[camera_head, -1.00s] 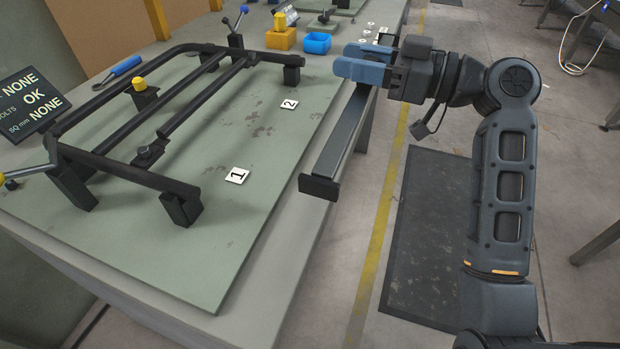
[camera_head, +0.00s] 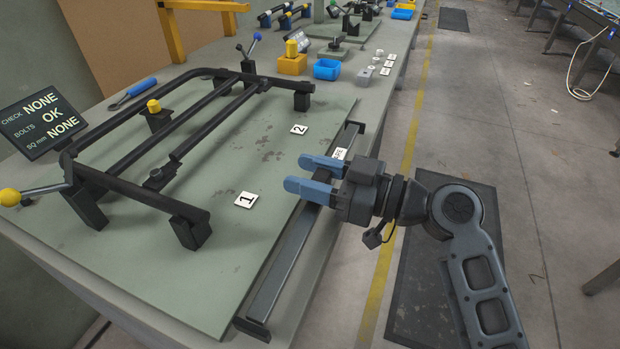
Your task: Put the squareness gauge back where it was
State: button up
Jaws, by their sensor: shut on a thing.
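The squareness gauge (camera_head: 284,255) is a long dark bar with a plate at each end. It lies lengthwise along the right edge of the bench, beside the green board. My gripper (camera_head: 296,173) has blue fingers and is shut on the bar, nearer its far end. The fingers hide part of the bar. The gauge is at or very close to the bench top; I cannot tell whether it fully rests there. A white label (camera_head: 340,154) with dark letters lies beside its far part.
A display (camera_head: 42,120) reads NONE, OK, NONE.

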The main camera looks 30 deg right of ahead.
jog(key=shift+f, duration=0.6)
jog(key=shift+f, duration=0.15)
jog(key=o, duration=1.2)
jog(key=shift+r, duration=0.25)
jog(key=b+v, duration=0.2)
jog(key=v, duration=1)
jog(key=shift+f, duration=0.1)
